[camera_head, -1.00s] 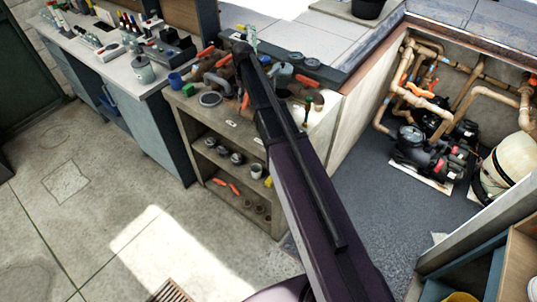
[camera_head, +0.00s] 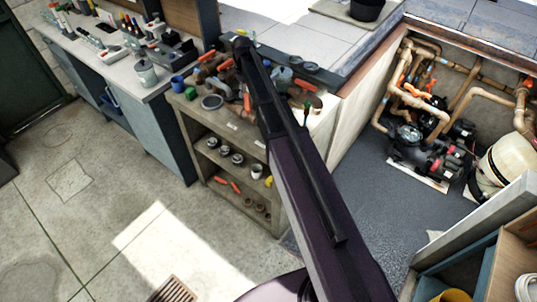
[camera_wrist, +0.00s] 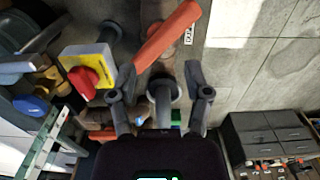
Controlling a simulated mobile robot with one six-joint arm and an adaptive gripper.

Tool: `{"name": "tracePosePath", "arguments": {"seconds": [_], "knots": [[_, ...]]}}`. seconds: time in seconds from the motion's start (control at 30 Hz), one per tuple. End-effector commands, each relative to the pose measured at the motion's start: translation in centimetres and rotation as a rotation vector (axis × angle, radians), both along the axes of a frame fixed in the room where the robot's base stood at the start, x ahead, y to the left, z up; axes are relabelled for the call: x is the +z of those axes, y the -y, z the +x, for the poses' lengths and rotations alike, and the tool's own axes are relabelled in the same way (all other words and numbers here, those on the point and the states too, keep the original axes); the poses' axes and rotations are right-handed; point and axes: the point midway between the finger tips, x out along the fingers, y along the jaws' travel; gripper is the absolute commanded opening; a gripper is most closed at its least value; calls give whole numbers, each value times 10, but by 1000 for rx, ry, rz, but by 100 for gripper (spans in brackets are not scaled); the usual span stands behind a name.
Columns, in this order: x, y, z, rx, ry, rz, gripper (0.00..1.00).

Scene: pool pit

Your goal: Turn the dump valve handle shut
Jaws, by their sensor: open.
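An orange lever handle (camera_wrist: 168,34) lies slanted across the top of the wrist view, on a brownish pipe fitting; it looks like the dump valve handle, though no label confirms it. My gripper (camera_wrist: 160,78) is open, its two dark fingers apart below the handle. The left fingertip is close to the handle's lower end; I cannot tell if they touch. A grey round-ended fitting (camera_wrist: 163,90) shows between the fingers. In the head view my arm's end reaches the back of the cluttered bench, and the fingers and handle there are hidden or too small to tell.
A yellow box with a red knob (camera_wrist: 86,72) stands left of my gripper. The bench (camera_head: 232,125) carries several pipe fittings and valves, with shelves below. Pumps and copper pipes (camera_head: 430,140) fill the pit at right. Open concrete floor (camera_head: 90,220) lies at left.

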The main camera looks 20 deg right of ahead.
Motion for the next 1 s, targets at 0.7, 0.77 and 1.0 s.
{"name": "tracePosePath", "arguments": {"seconds": [0.7,0.77,1.0], "knots": [[63,0,0,-1,0,0,63],[68,0,0,-1,0,0,63],[82,0,0,-1,0,0,63]]}}
